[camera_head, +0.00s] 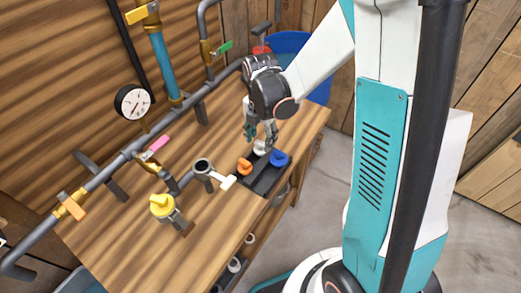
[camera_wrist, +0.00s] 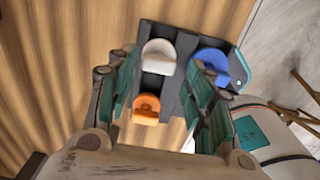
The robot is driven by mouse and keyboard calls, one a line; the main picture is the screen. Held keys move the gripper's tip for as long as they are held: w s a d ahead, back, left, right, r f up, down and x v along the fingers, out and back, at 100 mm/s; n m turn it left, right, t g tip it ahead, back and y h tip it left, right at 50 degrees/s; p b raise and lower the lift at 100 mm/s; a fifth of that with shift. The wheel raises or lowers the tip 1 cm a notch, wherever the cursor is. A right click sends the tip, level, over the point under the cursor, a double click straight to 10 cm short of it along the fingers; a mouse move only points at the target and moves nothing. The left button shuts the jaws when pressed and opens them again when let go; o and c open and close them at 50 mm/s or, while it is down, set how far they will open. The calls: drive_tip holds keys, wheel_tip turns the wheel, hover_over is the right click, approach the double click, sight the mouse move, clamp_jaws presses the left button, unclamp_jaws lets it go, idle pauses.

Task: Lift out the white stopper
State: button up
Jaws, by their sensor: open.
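The white stopper (camera_wrist: 158,56) stands in a dark holder (camera_wrist: 182,30), and in the head view the white stopper (camera_head: 260,148) shows just under my fingers. An orange stopper (camera_wrist: 146,108) and a blue stopper (camera_wrist: 213,62) share the holder. In the wrist view my gripper (camera_wrist: 165,95) is open, with one finger on each side, and the white stopper lies between and beyond the fingertips. In the head view my gripper (camera_head: 261,136) points down over the holder. I cannot tell whether a finger touches the stopper.
Left of the holder are an open pipe end (camera_head: 203,167), a white-handled valve (camera_head: 227,182) and a yellow-capped pipe (camera_head: 162,206). A gauge (camera_head: 133,102) and several valves sit on the long pipe behind. The front of the wooden bench (camera_head: 120,255) is clear.

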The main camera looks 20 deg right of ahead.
sight(260, 142)
drive_tip(key=f+b, duration=0.1)
drive_tip(key=f, duration=0.3)
drive_tip(key=shift+w+b, duration=0.2)
drive_tip(key=shift+b, duration=0.1)
drive_tip(key=shift+c, duration=0.2)
drive_tip(key=c, duration=0.8)
drive_tip(key=shift+r, duration=0.1)
